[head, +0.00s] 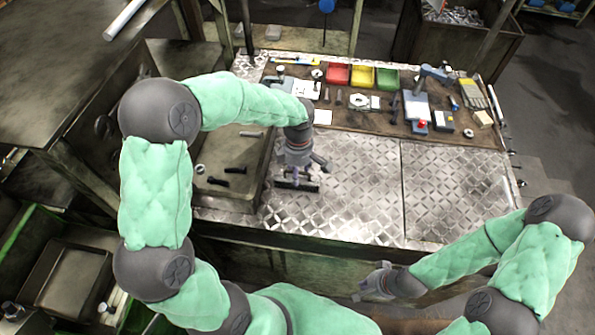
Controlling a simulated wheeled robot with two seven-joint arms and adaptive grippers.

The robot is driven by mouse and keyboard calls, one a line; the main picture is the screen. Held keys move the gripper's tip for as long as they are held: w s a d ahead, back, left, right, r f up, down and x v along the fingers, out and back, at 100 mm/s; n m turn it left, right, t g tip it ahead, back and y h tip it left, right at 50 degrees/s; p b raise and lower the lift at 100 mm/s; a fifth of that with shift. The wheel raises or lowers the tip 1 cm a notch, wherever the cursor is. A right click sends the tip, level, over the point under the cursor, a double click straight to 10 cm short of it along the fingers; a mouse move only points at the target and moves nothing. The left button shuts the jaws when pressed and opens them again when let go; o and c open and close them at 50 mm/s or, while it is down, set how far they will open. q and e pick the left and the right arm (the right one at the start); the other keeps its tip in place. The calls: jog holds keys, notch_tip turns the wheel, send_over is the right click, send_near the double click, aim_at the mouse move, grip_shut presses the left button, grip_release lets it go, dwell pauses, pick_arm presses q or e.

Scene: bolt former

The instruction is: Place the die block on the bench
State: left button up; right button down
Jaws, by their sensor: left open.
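The bench (360,200) has a bright diamond-plate top. My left gripper (297,178) is open and points down over its left part, close to the tray. A dark bar-like piece (308,188) shows right at its fingertips. I cannot tell whether this is the die block, or whether it touches the plate. No other thing is clearly the die block. My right gripper (368,286) is low in front of the bench's front edge, away from the plate. It is too small to tell whether its fingers are open.
A metal tray (228,200) with dark bolts and a ring adjoins the plate at left. A brown mat along the back holds red (337,74), yellow (362,76) and green (387,79) bins, tools and a blue-grey device (416,110). The plate's middle and right are clear.

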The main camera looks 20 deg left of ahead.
pick_arm(q)
notch_tip(320, 180, up, 12)
jog(key=p, duration=0.1)
jog(key=shift+w, duration=0.35)
jog(key=shift+a, duration=0.1)
